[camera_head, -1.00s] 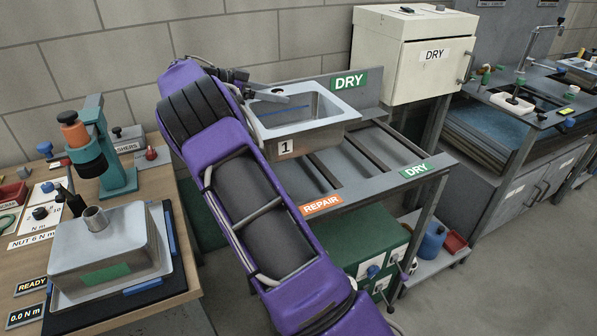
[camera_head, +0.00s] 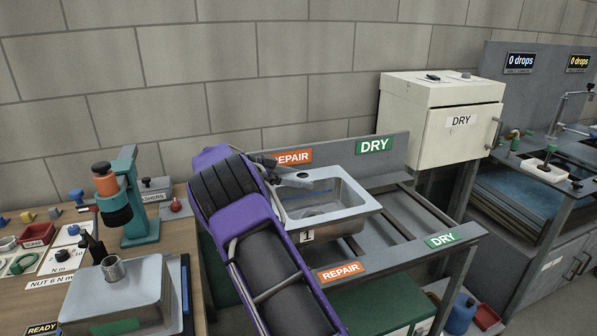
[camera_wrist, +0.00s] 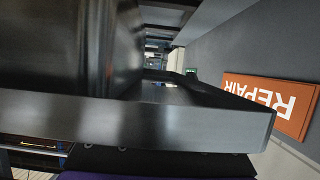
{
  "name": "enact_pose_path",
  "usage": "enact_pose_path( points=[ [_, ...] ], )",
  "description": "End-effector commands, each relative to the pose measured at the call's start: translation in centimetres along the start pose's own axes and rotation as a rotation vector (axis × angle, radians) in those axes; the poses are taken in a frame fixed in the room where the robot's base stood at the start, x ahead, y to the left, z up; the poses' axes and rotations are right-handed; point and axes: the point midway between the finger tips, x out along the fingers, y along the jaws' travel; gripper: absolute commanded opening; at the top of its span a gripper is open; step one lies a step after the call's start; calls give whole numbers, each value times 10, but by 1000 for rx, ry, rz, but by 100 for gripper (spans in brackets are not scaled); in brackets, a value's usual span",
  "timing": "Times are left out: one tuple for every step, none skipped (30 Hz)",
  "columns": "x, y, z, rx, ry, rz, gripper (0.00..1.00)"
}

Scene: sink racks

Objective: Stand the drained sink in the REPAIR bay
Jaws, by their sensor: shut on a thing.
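A steel sink with a "1" tag (camera_head: 347,211) is held bowl down, about level, at the left end of the grey slatted rack. My gripper (camera_head: 297,180) is shut on its left rim, partly behind my purple arm. An orange REPAIR sign (camera_head: 293,157) is on the rack's back panel behind the sink, and another REPAIR sign (camera_head: 340,271) is on the front rail. In the wrist view the sink's rim (camera_wrist: 150,125) and bowl fill the left, with a REPAIR sign (camera_wrist: 272,104) at right. Whether the sink touches the rack cannot be told.
Green DRY signs (camera_head: 375,146) mark the rack's right part, which is empty. A cream DRY cabinet (camera_head: 440,130) stands behind right. On the left bench an upturned sink (camera_head: 118,300) and a teal press (camera_head: 128,215) stand near my arm.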

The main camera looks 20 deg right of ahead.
Motion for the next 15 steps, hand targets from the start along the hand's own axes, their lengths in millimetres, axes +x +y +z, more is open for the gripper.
enact_pose_path(
  points=[
    [3,0,6,-2,4,1,0],
    [5,0,11,-3,4,1,0],
    [8,0,16,-4,4,2,0],
    [9,0,20,-2,4,2,0],
    [10,0,22,-1,4,2,0],
    [11,0,25,0,4,2,0],
    [12,0,26,0,4,2,0],
    [12,0,26,0,4,2,0],
    [12,0,26,1,4,1,0],
    [12,0,26,1,4,1,0],
    [12,0,26,1,4,1,0],
    [12,0,26,1,4,1,0],
    [12,0,26,1,4,1,0],
    [12,0,26,1,4,1,0],
    [12,0,27,1,4,1,0]
  ],
)
